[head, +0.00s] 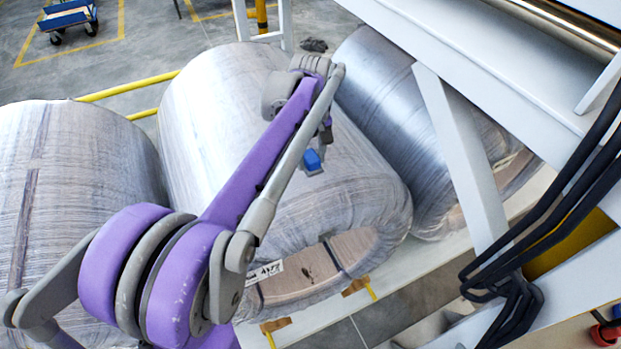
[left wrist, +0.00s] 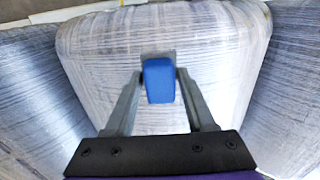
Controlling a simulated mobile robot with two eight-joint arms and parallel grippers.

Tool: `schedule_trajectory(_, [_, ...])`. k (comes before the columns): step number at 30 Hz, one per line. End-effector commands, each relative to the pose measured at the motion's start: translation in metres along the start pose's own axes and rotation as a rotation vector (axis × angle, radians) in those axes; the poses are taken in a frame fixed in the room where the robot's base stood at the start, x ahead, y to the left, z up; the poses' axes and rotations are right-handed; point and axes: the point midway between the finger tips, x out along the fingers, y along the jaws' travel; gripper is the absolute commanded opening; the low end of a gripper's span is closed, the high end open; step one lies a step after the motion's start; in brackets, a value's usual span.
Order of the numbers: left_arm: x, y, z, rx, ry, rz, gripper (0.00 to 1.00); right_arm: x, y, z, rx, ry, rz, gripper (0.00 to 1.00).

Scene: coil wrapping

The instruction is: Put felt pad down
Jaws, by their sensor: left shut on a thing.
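The felt pad (head: 313,160) shows as a small blue block with a thin grey piece at its far side. My left gripper (head: 320,150) is shut on it, over the upper face of the middle wrapped coil (head: 215,120). In the left wrist view the blue block (left wrist: 159,82) sits between the tips of the two grey fingers, with the grey piece behind it. I cannot tell whether the pad touches the coil's wrapping. The coil fills the middle of the wrist view (left wrist: 100,60). My right gripper is not in view.
Wrapped coils stand close on both sides, one at left (head: 100,150) and one at right (head: 390,100). A white frame (head: 460,150) and black cables (head: 560,220) occupy the right. A yellow rail (head: 130,88) runs behind. A blue cart (head: 68,18) is far back.

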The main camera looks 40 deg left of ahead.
Motion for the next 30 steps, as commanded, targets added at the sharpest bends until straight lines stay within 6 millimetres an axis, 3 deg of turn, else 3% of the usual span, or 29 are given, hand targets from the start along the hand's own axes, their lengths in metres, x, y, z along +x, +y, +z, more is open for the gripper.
schedule_trajectory(4, [0.030,0.000,0.000,0.000,0.000,0.000,0.00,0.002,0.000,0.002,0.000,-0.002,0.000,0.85])
schedule_trajectory(16, [0.078,0.000,0.000,0.000,0.000,0.000,0.00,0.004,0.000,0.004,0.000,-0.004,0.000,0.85])
schedule_trajectory(29, [0.087,0.000,0.000,0.000,0.000,-0.001,0.00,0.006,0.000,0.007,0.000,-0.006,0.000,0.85])
schedule_trajectory(30, [0.088,0.000,0.000,0.000,0.000,-0.001,0.57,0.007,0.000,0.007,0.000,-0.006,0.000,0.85])
